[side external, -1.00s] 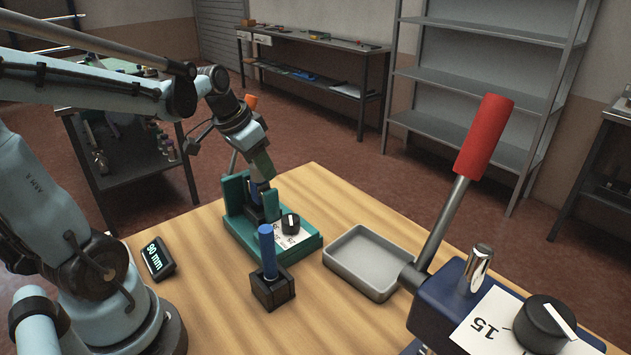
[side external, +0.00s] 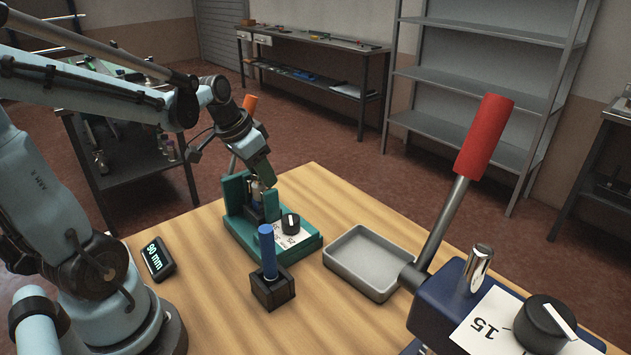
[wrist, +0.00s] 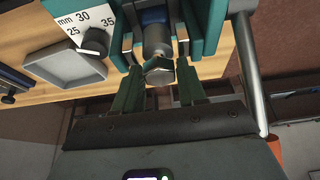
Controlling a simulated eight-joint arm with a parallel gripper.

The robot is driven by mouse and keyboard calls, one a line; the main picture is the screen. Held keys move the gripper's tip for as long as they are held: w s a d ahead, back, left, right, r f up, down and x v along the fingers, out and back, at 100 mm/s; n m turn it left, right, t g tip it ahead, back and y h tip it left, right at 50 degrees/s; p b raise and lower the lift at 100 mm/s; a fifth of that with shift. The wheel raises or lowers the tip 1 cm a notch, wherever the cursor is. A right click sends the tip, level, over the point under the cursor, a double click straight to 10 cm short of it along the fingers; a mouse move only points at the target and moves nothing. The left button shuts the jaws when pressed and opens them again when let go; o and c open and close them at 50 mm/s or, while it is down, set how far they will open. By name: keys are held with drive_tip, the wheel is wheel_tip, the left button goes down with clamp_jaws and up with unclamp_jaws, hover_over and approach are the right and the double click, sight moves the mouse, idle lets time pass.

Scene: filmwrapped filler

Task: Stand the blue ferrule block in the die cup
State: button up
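The green press (side external: 308,246) stands on the wooden table with a dial and a number scale. A part with a blue-grey body and a metal hex top (wrist: 157,72) stands upright between its jaws; it seems to be the blue ferrule block. In the side view its pale top (side external: 256,187) shows between the green walls. The die cup beneath it is hidden or cannot be made out. My gripper (wrist: 158,80) is open, its two green fingers on either side of the hex top with gaps. In the side view my gripper (side external: 264,178) is just above the press.
A blue rod (side external: 268,250) stands upright in a black block (side external: 272,291) in front of the press. A grey tray (side external: 364,262) lies to the right. A blue lever press (side external: 450,300) with a red handle stands front right. A display (side external: 157,259) reads 90 mm.

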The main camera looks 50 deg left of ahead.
drive_tip(key=shift+o, duration=0.3)
drive_tip(key=v, duration=1.2)
drive_tip(key=w+d+f+t, duration=0.1)
drive_tip(key=d+f+t, duration=0.1)
drive_tip(key=d+f, duration=0.6)
drive_tip(key=d, duration=0.4)
drive_tip(key=shift+d+f, duration=0.25)
drive_tip(key=shift+f, duration=0.15)
drive_tip(key=shift+o, duration=1.3)
drive_tip(key=shift+d+f, duration=0.1)
drive_tip(key=shift+d, duration=0.1)
drive_tip(key=o, duration=0.3)
drive_tip(key=w+a+r+n+g, duration=0.1)
drive_tip(key=a+r+n, duration=0.1)
drive_tip(key=r, duration=0.1)
drive_tip(key=w+a+r+n+g, duration=0.1)
drive_tip(key=a+r+n, duration=0.1)
drive_tip(key=r+n, duration=0.1)
drive_tip(key=w+a+r+n, duration=0.1)
drive_tip(key=a+r+n, duration=0.1)
drive_tip(key=r+n, duration=0.1)
drive_tip(key=shift+w+r+g+y, duration=0.1)
drive_tip(key=shift+g+y, duration=0.3)
drive_tip(key=shift+o, duration=0.2)
drive_tip(key=a+r+n+g, duration=0.4)
drive_tip(key=a+r+n, duration=0.3)
drive_tip(key=r+n, duration=0.25)
wheel_tip(320, 180, down, 11)
drive_tip(key=shift+h, duration=0.4)
